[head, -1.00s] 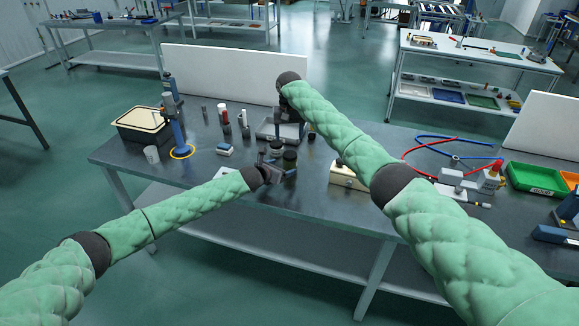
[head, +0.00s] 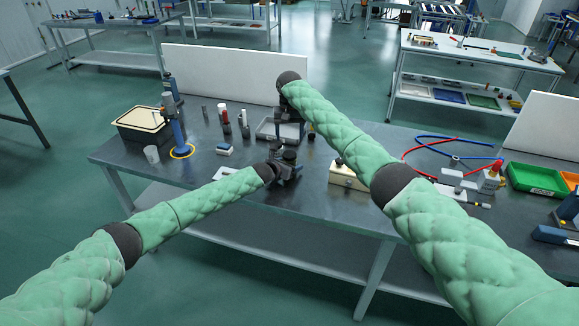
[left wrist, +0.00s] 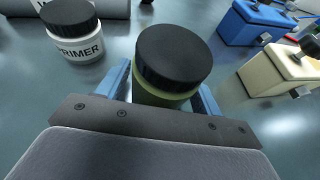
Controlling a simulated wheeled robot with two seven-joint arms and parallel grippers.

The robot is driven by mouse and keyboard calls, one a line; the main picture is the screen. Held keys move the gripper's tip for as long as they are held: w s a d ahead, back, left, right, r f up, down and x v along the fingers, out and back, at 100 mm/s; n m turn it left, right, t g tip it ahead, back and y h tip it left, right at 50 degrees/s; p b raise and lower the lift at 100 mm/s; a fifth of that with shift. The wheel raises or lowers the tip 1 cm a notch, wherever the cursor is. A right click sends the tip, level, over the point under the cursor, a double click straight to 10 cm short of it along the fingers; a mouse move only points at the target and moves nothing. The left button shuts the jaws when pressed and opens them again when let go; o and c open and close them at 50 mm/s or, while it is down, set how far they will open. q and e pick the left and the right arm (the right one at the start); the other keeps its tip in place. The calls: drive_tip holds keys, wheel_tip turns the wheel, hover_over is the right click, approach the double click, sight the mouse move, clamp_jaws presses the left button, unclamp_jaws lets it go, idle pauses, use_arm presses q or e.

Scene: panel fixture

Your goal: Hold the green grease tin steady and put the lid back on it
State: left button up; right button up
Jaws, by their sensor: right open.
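The green grease tin (left wrist: 165,101) stands upright on the bench in the left wrist view, with a wide black lid (left wrist: 173,55) on its top. Whether the lid is seated fully cannot be told. The blue fingers of my left gripper (left wrist: 165,88) stand on either side of the tin, very close to its wall; whether they press on it is unclear. In the head view my left gripper (head: 286,171) is at the tin's dark top (head: 290,156). My right gripper (head: 287,128) is open, behind the tin by a grey tray; its fingers are partly hidden by its arm.
A white primer jar (left wrist: 77,43) with a black lid stands left of the tin. A cream box (left wrist: 280,72) and a blue box (left wrist: 255,22) are to its right. A grey tray (head: 265,130) lies behind. The bench front edge is close.

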sight(289, 154)
use_arm(q)
clamp_jaws()
use_arm(e)
drive_tip(key=n, duration=0.5)
drive_tip(key=shift+n, duration=0.4)
drive_tip(key=n, duration=1.6)
drive_tip(key=shift+n, duration=0.3)
drive_tip(key=shift+f, duration=4)
